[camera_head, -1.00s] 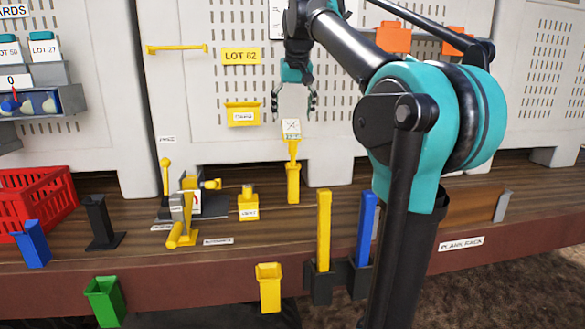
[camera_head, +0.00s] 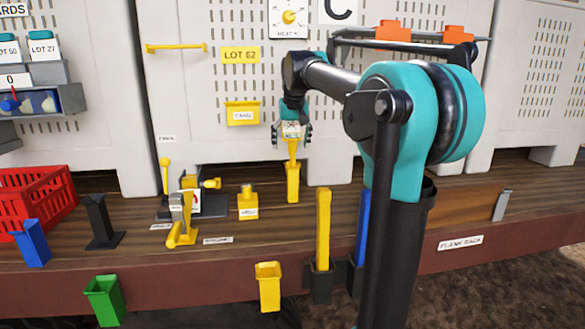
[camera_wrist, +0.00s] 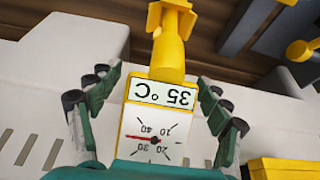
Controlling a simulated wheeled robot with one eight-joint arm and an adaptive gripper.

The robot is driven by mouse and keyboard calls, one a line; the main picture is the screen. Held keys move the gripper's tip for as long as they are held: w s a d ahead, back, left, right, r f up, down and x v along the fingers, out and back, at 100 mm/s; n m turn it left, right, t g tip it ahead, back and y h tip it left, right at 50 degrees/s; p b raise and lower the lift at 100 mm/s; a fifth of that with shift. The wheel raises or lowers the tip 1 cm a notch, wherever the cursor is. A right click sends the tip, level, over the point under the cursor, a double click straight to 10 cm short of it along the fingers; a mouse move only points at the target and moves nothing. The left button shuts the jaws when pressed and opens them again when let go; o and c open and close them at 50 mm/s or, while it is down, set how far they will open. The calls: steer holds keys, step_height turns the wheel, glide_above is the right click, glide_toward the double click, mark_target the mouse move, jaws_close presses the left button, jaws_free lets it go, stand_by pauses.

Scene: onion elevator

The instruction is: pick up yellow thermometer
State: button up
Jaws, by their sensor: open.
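The yellow thermometer (camera_head: 292,133) stands upright in a yellow holder (camera_head: 293,183) on the wooden bench. In the wrist view the thermometer (camera_wrist: 153,130) has a white dial with a red needle and a label reading 35 °C, seen upside down. My gripper (camera_head: 291,138) is open around the thermometer's head. In the wrist view the dark fingers of my gripper (camera_wrist: 153,95) lie on both sides of the head, with visible gaps. The yellow stem runs down below the head into the holder.
A yellow bottle-like block (camera_head: 248,204) and a yellow clamp-like device (camera_head: 182,218) stand left of the holder. A yellow bin (camera_head: 242,114) hangs on the white perforated crate (camera_head: 205,80) behind. A tall yellow post (camera_head: 323,230) stands at the front right.

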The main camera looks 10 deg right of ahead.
steer(key=shift+c, duration=0.4)
steer(key=c, duration=1.7)
jaws_close()
